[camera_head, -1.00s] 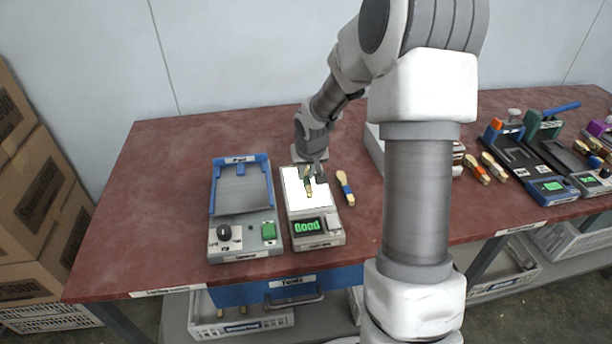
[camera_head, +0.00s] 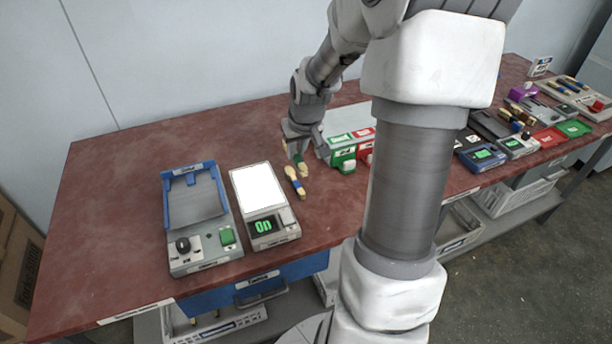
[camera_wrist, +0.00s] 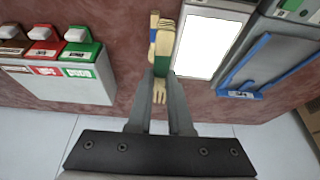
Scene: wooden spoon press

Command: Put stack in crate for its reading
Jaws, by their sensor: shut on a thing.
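My gripper (camera_head: 298,140) is shut on a wooden spoon-like stack with a green band (camera_wrist: 150,68); how many pieces it holds is unclear. It is above the table, right of the scale. A piece with a blue band (camera_head: 295,182) lies on the table just below, partly hidden by the held stack in the wrist view. The scale (camera_head: 258,190) has a bare white plate, and its green display seems to read "0n". A white crate (camera_head: 240,325) on the shelf under the table holds some wooden pieces; its label is unreadable.
A grey press with a blue frame (camera_head: 193,205) stands left of the scale. A white box with green and red levers (camera_head: 345,145) stands to the right of my gripper. Other white crates (camera_head: 515,195) sit under the table's right part. The table's left is clear.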

